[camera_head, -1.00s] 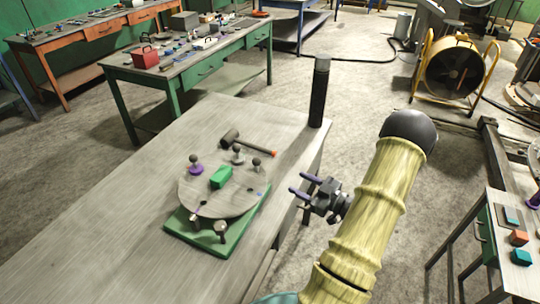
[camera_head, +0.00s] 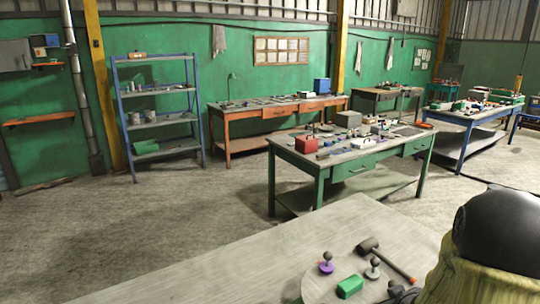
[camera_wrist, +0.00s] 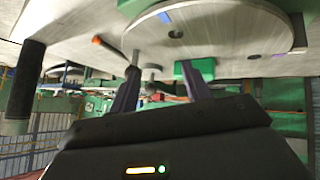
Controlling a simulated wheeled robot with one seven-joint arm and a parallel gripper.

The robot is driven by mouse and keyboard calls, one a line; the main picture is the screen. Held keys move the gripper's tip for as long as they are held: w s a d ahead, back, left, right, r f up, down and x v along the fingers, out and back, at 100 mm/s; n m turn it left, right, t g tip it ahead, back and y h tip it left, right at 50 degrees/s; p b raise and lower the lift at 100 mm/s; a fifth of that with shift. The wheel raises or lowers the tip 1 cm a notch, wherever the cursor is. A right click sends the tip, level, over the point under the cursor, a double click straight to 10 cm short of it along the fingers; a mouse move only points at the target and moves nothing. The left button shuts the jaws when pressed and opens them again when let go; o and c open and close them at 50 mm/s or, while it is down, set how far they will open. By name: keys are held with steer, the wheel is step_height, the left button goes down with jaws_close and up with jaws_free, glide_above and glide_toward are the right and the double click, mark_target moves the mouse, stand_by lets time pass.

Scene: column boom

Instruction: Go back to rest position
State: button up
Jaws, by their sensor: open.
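My gripper (camera_wrist: 160,72) shows in the wrist view with its two purple fingers spread apart and nothing held between them. That view is upside down, with the grey round plate (camera_wrist: 225,30) beyond the fingers. In the head view, my arm fills the lower right corner and hides my gripper almost wholly. The round plate (camera_head: 318,287) is cut off by the bottom edge there. A green block (camera_head: 350,286) and knobbed pieces stand on it, one with a purple base (camera_head: 326,267). A hammer (camera_head: 368,246) lies behind it.
The grey bench (camera_head: 230,272) has bare room left of the plate. A green table (camera_head: 345,168) with tools and a red box (camera_head: 306,144) stands behind it. A blue shelf rack (camera_head: 158,122) stands by the wall. A black cylinder (camera_wrist: 24,85) shows in the wrist view.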

steer(key=s+a+r+m+g, duration=0.3)
steer(key=s+a+g, duration=0.3)
steer(key=s+a, duration=0.8)
steer(key=a+r, duration=0.1)
steer(key=a, duration=0.2)
steer(key=shift+s+y, duration=0.2)
steer(key=shift+y, duration=0.1)
steer(key=shift+d, duration=0.1)
steer(key=shift+c, duration=0.2)
steer(key=shift+c, duration=1.1)
steer(key=shift+w, duration=0.1)
